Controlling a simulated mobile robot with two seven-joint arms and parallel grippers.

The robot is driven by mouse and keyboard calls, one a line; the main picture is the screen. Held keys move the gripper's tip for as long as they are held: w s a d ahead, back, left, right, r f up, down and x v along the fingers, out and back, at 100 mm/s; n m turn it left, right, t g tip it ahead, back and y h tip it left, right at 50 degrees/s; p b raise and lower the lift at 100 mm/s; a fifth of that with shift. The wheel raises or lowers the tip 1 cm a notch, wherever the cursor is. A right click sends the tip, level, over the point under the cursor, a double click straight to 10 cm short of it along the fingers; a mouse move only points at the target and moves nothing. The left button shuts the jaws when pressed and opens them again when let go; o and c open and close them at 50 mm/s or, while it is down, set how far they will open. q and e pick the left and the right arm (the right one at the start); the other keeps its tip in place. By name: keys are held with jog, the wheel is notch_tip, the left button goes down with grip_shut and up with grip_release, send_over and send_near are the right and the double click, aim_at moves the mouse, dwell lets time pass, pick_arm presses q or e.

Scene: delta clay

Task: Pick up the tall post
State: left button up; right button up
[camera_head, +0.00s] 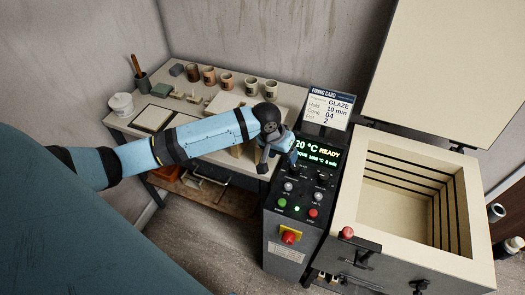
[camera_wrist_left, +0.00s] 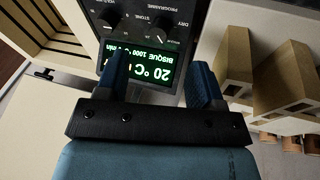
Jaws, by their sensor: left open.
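Two tan posts show in the right part of the left wrist view, a nearer post (camera_wrist_left: 236,62) and another post (camera_wrist_left: 284,82) beside it with hollow ends. I cannot tell for sure which is the tall one. In the head view a tan post (camera_head: 243,151) shows partly on the worktable, mostly hidden behind my left arm. My left gripper (camera_head: 277,158) is open and empty, at the table's right end by the kiln controller. In the left wrist view its fingers (camera_wrist_left: 160,82) stand apart before the lit display, with the posts to their right. My right gripper is not in view.
The kiln controller (camera_head: 287,218) stands close to my left gripper, with a firing card (camera_head: 329,107) behind. The open kiln (camera_head: 459,205) is at the right. The worktable (camera_head: 222,87) holds several cups, a white pot (camera_head: 121,104) and a framed board (camera_head: 153,118).

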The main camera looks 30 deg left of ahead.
pick_arm(q)
jog(key=w+a+r+n+g+y+b, duration=0.2)
jog(key=w+a+r+n+g+y, duration=0.15)
jog(key=a+r, duration=0.55)
jog(key=shift+m+t+h, duration=0.35)
jog(key=shift+t+h, duration=0.1)
jog(key=f, duration=0.9)
jog(key=shift+w+a+f, duration=0.1)
jog(key=shift+w+a, duration=0.1)
jog(key=shift+a, duration=0.2)
jog(key=f, duration=0.3)
jog(key=w+f, duration=0.1)
jog(key=f, duration=0.1)
jog(key=shift+a+f+p, duration=0.1)
jog(key=shift+a+p, duration=0.05)
jog(key=shift+p, duration=0.2)
jog(key=c, duration=1)
jog(key=shift+c, duration=0.7)
